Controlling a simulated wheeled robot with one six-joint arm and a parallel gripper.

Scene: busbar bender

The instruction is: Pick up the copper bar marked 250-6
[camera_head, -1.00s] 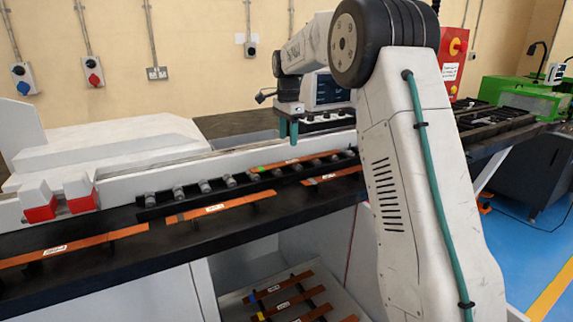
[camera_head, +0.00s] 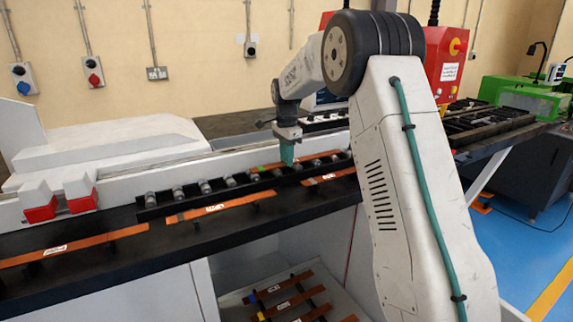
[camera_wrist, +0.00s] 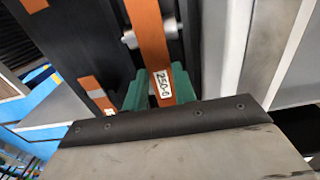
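The copper bar marked 250-6 (camera_wrist: 150,30) runs down the upper middle of the wrist view, over a pale roller. Its white label (camera_wrist: 163,84) reads 250-6 and lies between my green fingertips. My gripper (camera_wrist: 160,92) straddles the bar, one finger on each side, with little room; contact is not clear. In the head view my gripper (camera_head: 287,152) points down at the black roller rack, at an orange-brown bar (camera_head: 322,159) there. Its label is not readable in that view, and the fingers largely overlap.
Other labelled copper bars lie on the black ledge, at left (camera_head: 75,246) and in the middle (camera_head: 222,206). The roller rack (camera_head: 160,209) runs along the ledge. Red-and-white blocks (camera_head: 40,204) stand at left. More bars (camera_head: 290,300) lie on a lower shelf.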

